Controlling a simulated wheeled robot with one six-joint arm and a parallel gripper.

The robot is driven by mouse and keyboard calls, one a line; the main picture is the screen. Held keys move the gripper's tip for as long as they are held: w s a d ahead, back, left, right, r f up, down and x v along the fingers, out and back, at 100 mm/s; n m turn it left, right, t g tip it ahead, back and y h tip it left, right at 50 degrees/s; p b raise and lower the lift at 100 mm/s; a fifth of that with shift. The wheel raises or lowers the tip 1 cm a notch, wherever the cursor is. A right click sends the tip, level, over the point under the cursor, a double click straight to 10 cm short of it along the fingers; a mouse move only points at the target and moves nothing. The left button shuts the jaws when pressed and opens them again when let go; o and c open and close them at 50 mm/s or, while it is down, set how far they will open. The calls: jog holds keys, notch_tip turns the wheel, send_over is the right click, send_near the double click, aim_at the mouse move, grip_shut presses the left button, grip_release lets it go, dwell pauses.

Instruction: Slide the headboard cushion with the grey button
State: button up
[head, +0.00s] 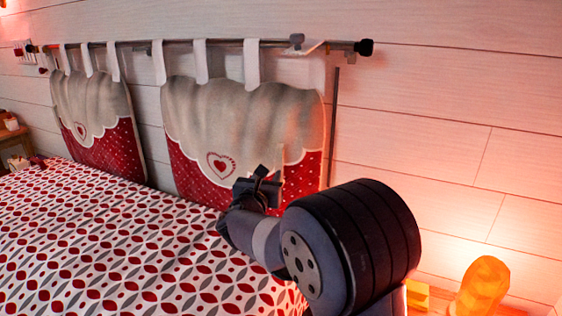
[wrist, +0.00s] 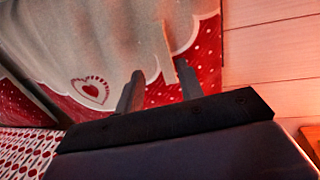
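Two fabric headboard cushions hang by pale tabs from a rod. The nearer one (head: 245,115) is grey-beige above, red with white dots below, with a scalloped edge and a heart; it also fills much of the wrist view (wrist: 75,40). A small grey knob, possibly the grey button (head: 297,40), sits on the rod above its right corner. My gripper (head: 262,178) is in front of the nearer cushion's lower right part. In the wrist view my gripper (wrist: 158,76) has its fingers apart, with a narrow pale strip (wrist: 168,52) between or behind them. I cannot tell whether they touch the cloth.
The second cushion (head: 97,110) hangs further left. The rod (head: 222,43) ends in a dark knob at right. A bed with a red-and-grey patterned cover (head: 110,240) lies below. A glowing orange lamp (head: 482,285) stands at lower right. The plank wall (head: 440,130) is bare at right.

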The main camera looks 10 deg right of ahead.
aim_at(278, 158)
jog(key=p+x, duration=0.1)
jog(key=x, duration=0.9)
jog(key=shift+w+d+p, duration=0.2)
jog(key=shift+w+p, duration=0.1)
grip_shut()
